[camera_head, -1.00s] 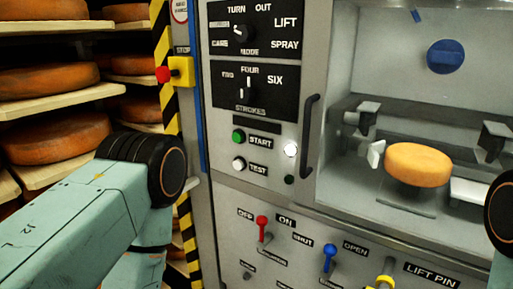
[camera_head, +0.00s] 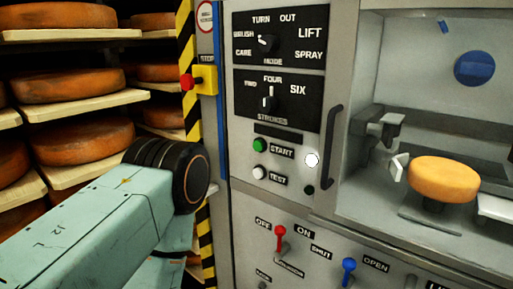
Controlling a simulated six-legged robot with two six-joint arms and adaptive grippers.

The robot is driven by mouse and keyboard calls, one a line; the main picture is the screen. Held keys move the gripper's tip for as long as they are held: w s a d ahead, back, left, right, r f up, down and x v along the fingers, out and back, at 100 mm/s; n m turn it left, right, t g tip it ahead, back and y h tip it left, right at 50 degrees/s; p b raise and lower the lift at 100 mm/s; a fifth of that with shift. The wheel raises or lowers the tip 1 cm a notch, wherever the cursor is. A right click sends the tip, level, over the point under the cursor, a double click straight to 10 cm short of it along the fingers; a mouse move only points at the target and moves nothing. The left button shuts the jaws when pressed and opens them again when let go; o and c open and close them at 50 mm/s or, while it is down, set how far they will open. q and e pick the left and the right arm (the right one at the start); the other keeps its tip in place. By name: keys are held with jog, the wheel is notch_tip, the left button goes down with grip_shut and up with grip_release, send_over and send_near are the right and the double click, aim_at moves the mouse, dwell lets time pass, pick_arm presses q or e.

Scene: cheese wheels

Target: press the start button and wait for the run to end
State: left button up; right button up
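The green START button (camera_head: 260,145) sits on the grey machine panel (camera_head: 240,215), above the white TEST button (camera_head: 259,172). A round white lamp (camera_head: 311,160) to their right looks bright. The mode knob (camera_head: 266,42) and the strokes knob (camera_head: 268,100) are above. An orange cheese wheel (camera_head: 443,179) rests on a support inside the machine's chamber. My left arm comes in from the lower left, its black joint left of the panel; its gripper is not visible. My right gripper is not in view.
Shelves with cheese wheels (camera_head: 75,85) stand at the left. A red stop button (camera_head: 187,82) on a yellow box is beside the striped post. Red (camera_head: 280,236) and blue (camera_head: 348,266) levers stick out below. A dark handle (camera_head: 331,145) borders the chamber.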

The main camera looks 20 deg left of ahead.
pick_arm(q)
grip_shut()
dwell(1.3)
